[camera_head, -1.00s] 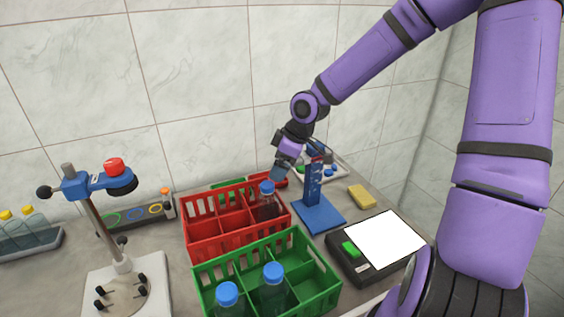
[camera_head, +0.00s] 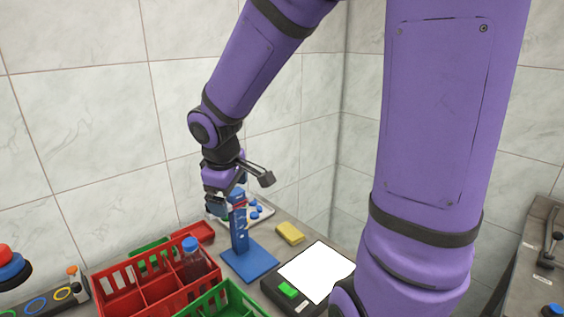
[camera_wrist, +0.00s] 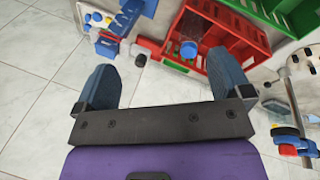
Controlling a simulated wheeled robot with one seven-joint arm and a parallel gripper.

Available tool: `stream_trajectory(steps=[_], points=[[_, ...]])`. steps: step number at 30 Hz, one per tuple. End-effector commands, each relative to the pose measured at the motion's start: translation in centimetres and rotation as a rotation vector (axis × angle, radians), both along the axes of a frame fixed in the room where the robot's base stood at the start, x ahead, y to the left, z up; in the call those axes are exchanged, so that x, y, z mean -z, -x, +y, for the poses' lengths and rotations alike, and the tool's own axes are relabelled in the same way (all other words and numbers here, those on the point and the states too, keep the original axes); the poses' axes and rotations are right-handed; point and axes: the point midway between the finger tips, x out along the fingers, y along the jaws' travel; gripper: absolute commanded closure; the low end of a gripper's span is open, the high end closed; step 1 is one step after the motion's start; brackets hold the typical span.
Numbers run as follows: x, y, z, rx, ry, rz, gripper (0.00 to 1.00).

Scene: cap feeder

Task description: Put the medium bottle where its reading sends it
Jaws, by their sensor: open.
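A bottle with a blue cap and dark liquid (camera_head: 191,262) stands upright in a compartment of the red crate (camera_head: 137,271); its blue cap shows in the wrist view (camera_wrist: 188,50). I cannot tell from its size alone whether it is the medium one. My gripper (camera_head: 215,208) is above and right of this bottle, near the top of the blue stand (camera_head: 240,235). In the wrist view its two fingers (camera_wrist: 162,68) are spread wide with nothing between them. No reading is legible; the black device's white top (camera_head: 318,270) is blank.
A green crate (camera_head: 232,297) is in front of the red one, mostly cut off. A yellow sponge (camera_head: 290,233) lies behind the black device with a green button (camera_head: 288,290). A tray with blue caps (camera_head: 258,213) is behind the stand. A ring-marked panel (camera_head: 40,302) is at left.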

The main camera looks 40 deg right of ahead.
Motion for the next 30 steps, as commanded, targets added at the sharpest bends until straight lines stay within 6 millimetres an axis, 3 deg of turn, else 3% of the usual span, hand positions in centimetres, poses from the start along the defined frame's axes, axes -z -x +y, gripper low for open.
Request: stream_trajectory(steps=[6,15,22,30], points=[[-5.3,4.5,0.1,0.16,-0.005,-0.108,0.04],[-10.6,11.6,0.2,0.351,-0.158,-0.248,0.04],[-12.4,15.8,0.0,0.433,-0.31,-0.299,0.04],[-12.7,16.9,-0.1,0.455,-0.36,-0.306,0.04]])
